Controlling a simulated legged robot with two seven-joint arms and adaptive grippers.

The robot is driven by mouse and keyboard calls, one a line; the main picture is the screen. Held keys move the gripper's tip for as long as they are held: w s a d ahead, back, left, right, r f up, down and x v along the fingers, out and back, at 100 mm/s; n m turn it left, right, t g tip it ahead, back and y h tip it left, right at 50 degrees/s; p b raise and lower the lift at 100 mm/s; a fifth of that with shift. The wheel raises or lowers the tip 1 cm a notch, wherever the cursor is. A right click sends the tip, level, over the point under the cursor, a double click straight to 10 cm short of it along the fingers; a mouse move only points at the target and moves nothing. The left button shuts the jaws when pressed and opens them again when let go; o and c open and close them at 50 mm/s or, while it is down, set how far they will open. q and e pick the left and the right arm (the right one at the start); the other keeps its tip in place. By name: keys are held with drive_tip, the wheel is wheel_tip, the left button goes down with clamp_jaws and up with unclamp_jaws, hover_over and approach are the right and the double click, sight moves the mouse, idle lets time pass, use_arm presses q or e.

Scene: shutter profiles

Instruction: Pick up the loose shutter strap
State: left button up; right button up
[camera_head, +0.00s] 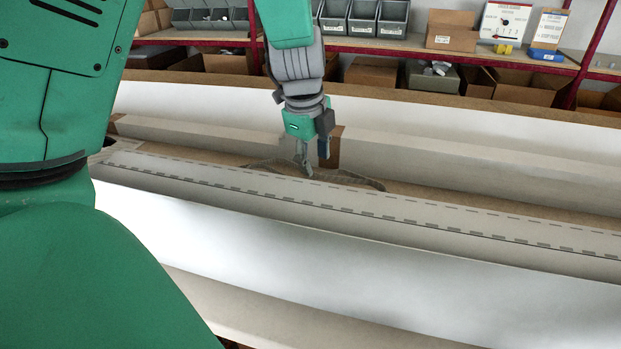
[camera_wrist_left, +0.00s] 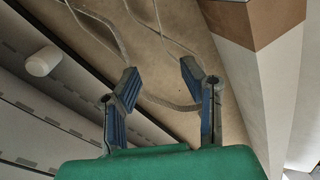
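The loose strap is a thin, grey-brown band (camera_head: 358,180) lying in loops on the brown surface between two long, pale profiles in the head view. In the left wrist view the strap (camera_wrist_left: 172,104) curves between my left gripper's fingers, and more loops run off toward the top. My left gripper (camera_head: 306,168) points down over the strap, near its middle. In the left wrist view the gripper (camera_wrist_left: 160,80) has its two blue-grey fingers apart, with a clear gap between them. Whether the fingers touch the strap cannot be told. My right gripper is not in view.
A slotted pale profile (camera_head: 400,208) runs in front of the strap. A brown-ended block (camera_head: 334,146) stands close behind the gripper; its brown face (camera_wrist_left: 262,18) shows at upper right in the wrist view. A white cylinder (camera_wrist_left: 43,61) lies left. Shelves with bins (camera_head: 378,18) line the back.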

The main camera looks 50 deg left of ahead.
sight(315, 175)
use_arm(q)
drive_tip(key=shift+a+f, duration=0.1)
drive_tip(key=shift+f, duration=0.2)
drive_tip(key=a+f, duration=0.1)
drive_tip(key=f, duration=0.1)
drive_tip(key=w+f+b, duration=0.1)
drive_tip(key=f, duration=0.1)
drive_tip(key=w+a+f, duration=0.1)
drive_tip(key=shift+a+f, duration=0.35)
drive_tip(key=shift+f, duration=0.05)
drive_tip(key=shift+s+d+r, duration=0.1)
drive_tip(key=shift+d+r, duration=0.05)
drive_tip(key=shift+d, duration=0.4)
drive_tip(key=shift+d+r, duration=0.15)
drive_tip(key=shift+d, duration=0.55)
drive_tip(key=c, duration=0.4)
clamp_jaws()
drive_tip(key=shift+a+f, duration=0.1)
drive_tip(key=shift+a, duration=0.5)
drive_tip(key=shift+s+a, duration=0.1)
drive_tip(key=shift+a, duration=0.2)
drive_tip(key=shift+d, duration=0.15)
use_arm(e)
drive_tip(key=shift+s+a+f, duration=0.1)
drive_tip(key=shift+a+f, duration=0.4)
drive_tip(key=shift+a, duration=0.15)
